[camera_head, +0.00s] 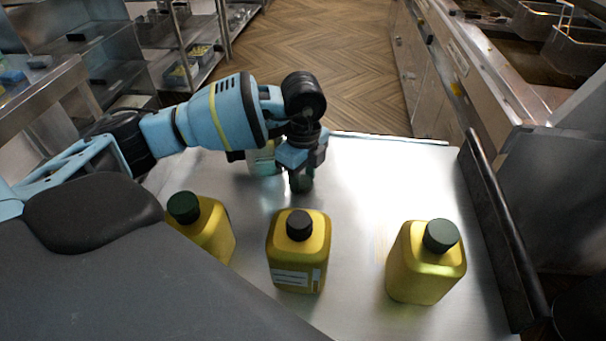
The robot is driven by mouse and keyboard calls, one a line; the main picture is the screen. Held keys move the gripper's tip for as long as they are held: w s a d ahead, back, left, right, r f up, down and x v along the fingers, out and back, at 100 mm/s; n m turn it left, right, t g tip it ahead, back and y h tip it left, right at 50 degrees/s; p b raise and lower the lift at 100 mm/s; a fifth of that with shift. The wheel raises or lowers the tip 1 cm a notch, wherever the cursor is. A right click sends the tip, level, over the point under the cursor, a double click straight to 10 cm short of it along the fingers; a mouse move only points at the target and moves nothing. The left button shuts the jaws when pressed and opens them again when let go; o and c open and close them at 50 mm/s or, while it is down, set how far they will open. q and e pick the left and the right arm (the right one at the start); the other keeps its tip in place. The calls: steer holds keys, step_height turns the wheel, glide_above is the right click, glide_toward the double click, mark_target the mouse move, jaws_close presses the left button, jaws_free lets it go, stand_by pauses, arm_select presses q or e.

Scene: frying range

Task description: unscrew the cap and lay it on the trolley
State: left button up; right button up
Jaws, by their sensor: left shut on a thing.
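My left gripper (302,172) points down over the far half of the metal trolley (360,180). It is shut on a small dark green cap (301,185), low over the trolley top; I cannot tell whether the cap touches the surface. A pale, clear-looking bottle (262,161) stands just left of the gripper, apart from the cap, its top hidden behind my arm. Three yellow bottles stand upright nearer: one with a green cap (183,207) at left, one with a black cap (299,225) in the middle, one with a dark green cap (440,236) at right. My right gripper is out of view.
The trolley's dark handle bar (505,240) runs along its right side. Fryers (540,60) stand at the upper right, metal shelves (160,60) at the upper left. The trolley top is bare right of the gripper, and wooden floor lies beyond.

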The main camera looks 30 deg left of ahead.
mark_target(303, 182)
arm_select(q)
steer(key=shift+f, duration=0.1)
steer(key=o, duration=1.1)
step_height(303, 182, up, 12)
steer(key=shift+r+p, duration=0.1)
steer(key=shift+p, duration=0.3)
